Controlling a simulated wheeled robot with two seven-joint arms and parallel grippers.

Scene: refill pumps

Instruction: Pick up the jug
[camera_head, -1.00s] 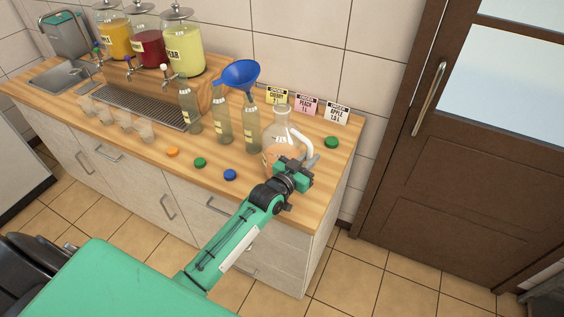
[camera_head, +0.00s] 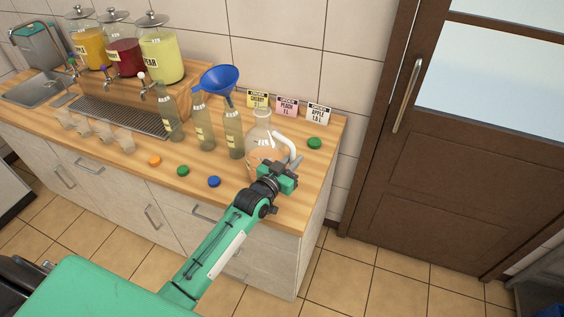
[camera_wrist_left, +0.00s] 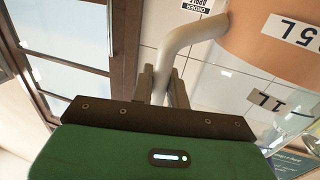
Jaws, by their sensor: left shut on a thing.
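The jug (camera_head: 262,134) is clear glass with a narrow neck, a white handle and peach-orange liquid. It is at the right end of the wooden counter, and my arm hides its base, so I cannot tell whether it touches the counter. My left gripper (camera_head: 290,166) is shut on the jug's handle. In the left wrist view the fingers (camera_wrist_left: 160,82) close around the white handle (camera_wrist_left: 190,38), beside the jug's body (camera_wrist_left: 265,40) with its orange liquid and "1L" marking. My right gripper is not in view.
Several bottles (camera_head: 204,130) stand left of the jug, with a blue funnel (camera_head: 220,80) above them. Loose caps, including a blue one (camera_head: 214,181), lie near the front edge. Order cards (camera_head: 287,106) stand behind. Dispensers (camera_head: 160,55) and a sink (camera_head: 35,90) are further left.

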